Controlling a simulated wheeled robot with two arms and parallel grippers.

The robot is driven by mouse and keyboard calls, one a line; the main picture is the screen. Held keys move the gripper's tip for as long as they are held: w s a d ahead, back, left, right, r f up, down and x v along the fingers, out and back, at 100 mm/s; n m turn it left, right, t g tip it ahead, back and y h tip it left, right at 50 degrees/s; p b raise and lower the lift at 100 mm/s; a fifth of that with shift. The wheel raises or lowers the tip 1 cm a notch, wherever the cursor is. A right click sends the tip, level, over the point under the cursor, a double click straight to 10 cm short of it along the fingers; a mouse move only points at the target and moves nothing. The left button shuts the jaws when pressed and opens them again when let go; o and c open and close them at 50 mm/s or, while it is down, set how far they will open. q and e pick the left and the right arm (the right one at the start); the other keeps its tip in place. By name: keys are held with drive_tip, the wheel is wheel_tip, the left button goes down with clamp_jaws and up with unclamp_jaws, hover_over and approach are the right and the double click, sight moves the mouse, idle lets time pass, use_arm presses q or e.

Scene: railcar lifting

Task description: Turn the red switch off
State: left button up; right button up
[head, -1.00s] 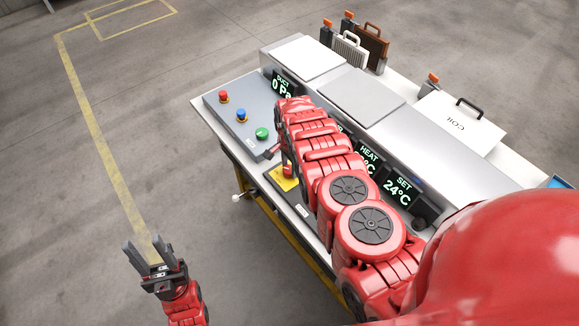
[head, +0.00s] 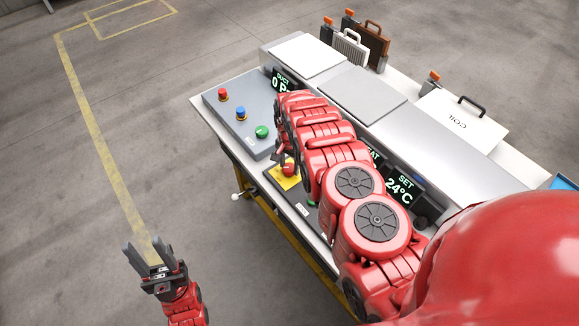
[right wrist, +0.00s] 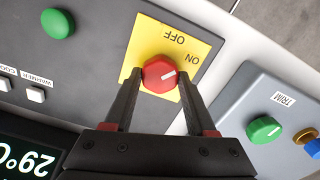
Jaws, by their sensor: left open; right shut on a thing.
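The red switch (right wrist: 159,73) is a round knob with a white pointer line on a yellow plate (right wrist: 150,38) marked ON and OFF. In the right wrist view its line points toward the ON side. My right gripper (right wrist: 157,82) is shut on the red switch, one dark finger on each side. In the head view the red switch (head: 289,168) and yellow plate (head: 287,183) show beside my right arm, which hides part of the panel. My left gripper (head: 145,244) is open and empty, over the floor left of the bench.
A grey box (head: 232,118) with red, blue and green buttons is at the bench's far left end. A green button (right wrist: 58,23) is on the switch's own panel. Displays and a white COIL panel (head: 460,122) stand behind. The floor left of the bench is clear.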

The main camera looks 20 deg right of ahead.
drive_tip(key=n+b, duration=0.2)
drive_tip(key=n, duration=0.1)
drive_tip(key=n+b, duration=0.1)
drive_tip(key=shift+f+n, duration=0.25)
drive_tip(key=shift+n, duration=0.05)
drive_tip(key=shift+n+b, duration=0.95)
drive_tip(key=shift+n, duration=0.25)
drive_tip(key=shift+r+n, duration=0.15)
drive_tip(key=shift+n, duration=0.15)
drive_tip(key=shift+b, duration=0.3)
drive_tip(key=o, duration=1.4)
drive_tip(key=shift+c, duration=0.2)
drive_tip(key=shift+r, duration=0.2)
